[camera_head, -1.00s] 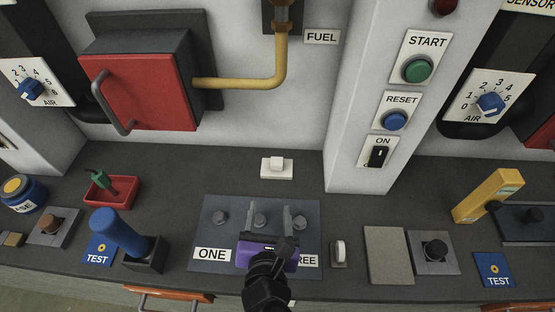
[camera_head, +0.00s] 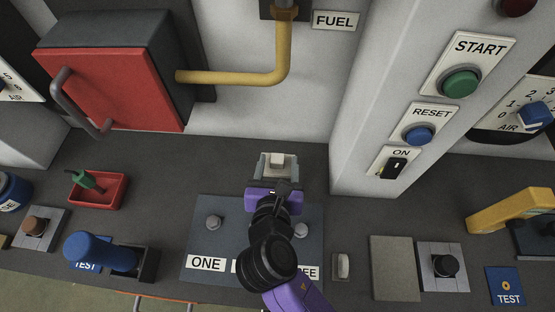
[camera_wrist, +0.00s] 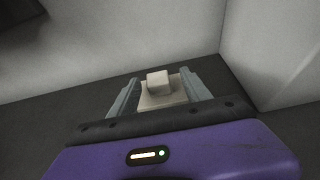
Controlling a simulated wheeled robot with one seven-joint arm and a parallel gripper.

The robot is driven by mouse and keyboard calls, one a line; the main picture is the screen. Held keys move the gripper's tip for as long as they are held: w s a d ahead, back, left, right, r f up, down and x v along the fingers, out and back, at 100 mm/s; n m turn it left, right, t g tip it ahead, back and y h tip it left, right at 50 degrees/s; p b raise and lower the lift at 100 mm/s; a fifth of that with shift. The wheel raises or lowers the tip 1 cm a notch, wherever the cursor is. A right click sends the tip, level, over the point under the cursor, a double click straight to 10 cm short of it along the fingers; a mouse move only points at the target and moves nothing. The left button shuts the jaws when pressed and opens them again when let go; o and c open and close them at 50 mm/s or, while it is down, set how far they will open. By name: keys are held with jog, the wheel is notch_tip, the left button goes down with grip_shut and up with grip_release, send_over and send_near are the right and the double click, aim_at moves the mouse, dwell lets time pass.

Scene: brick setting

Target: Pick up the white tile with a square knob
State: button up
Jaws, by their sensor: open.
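The white tile (camera_head: 269,172) with its square knob (camera_head: 277,160) lies on the dark counter near the back wall in the head view. My gripper (camera_head: 276,168) is at the tile, with one finger on its left and one on its right. In the wrist view the tile (camera_wrist: 163,97) and its raised knob (camera_wrist: 158,80) show between the two grey fingers of my gripper (camera_wrist: 162,93). The fingers are open, with gaps seen beside the tile. The tile's near edge is partly hidden by my gripper's body.
A blue-grey panel (camera_head: 203,243) with knobs and labels lies under my arm. A red tray (camera_head: 107,192) stands to the left, and a white pillar (camera_head: 362,130) rises to the right. A yellow pipe (camera_head: 230,77) runs along the back wall.

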aim_at(278, 154)
jog(key=x, duration=0.5)
jog(key=shift+w+a+r, duration=0.15)
grip_shut()
